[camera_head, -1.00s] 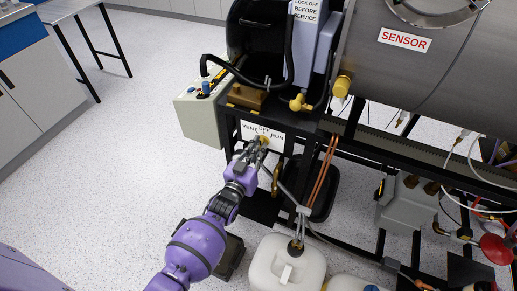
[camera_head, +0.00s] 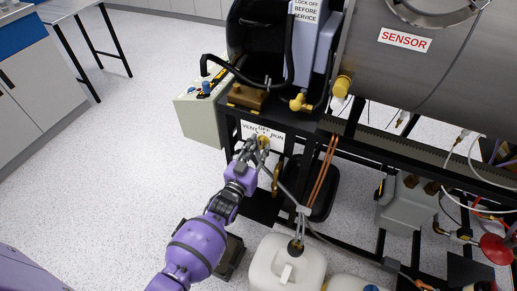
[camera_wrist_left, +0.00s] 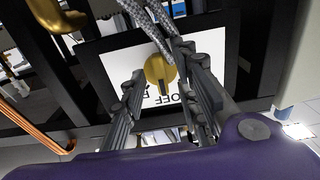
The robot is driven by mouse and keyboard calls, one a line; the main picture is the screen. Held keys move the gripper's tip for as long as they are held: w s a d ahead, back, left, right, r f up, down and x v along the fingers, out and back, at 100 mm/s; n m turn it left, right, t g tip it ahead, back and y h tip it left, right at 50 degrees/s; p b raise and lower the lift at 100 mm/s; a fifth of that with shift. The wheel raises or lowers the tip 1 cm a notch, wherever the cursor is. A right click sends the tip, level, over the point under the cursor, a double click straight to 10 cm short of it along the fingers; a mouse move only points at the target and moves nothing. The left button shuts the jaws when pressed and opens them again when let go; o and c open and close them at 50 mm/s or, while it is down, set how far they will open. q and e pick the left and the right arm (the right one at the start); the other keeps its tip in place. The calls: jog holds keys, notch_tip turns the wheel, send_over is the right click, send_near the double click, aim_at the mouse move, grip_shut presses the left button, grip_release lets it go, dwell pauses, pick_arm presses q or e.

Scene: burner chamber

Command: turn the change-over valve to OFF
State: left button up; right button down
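The change-over valve is a brass knob (camera_wrist_left: 157,72) in front of a white label plate (camera_wrist_left: 105,60) in the left wrist view, where the plate reads upside down and OFF is legible. In the head view the brass valve (camera_head: 264,141) sits on the plate marked VENT, OFF and RUN (camera_head: 270,130). My left gripper (camera_head: 255,147) is at the valve. Its fingers (camera_wrist_left: 161,68) are open, one on each side of the knob, with gaps showing. The knob's exact pointing direction is hard to tell. My right gripper is not in view.
Braided hoses (camera_wrist_left: 148,22) run close by the valve and fingers. Copper pipes (camera_head: 323,172) stand right of the plate. A white container (camera_head: 270,268) is on the floor below, and a pale box (camera_head: 198,120) is to the left. Floor at left is clear.

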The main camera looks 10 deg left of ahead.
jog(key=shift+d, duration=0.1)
pick_arm(q)
jog(key=s+a, duration=0.2)
jog(key=s, duration=0.9)
jog(key=shift+s+a, duration=0.15)
jog(key=shift+s, duration=0.25)
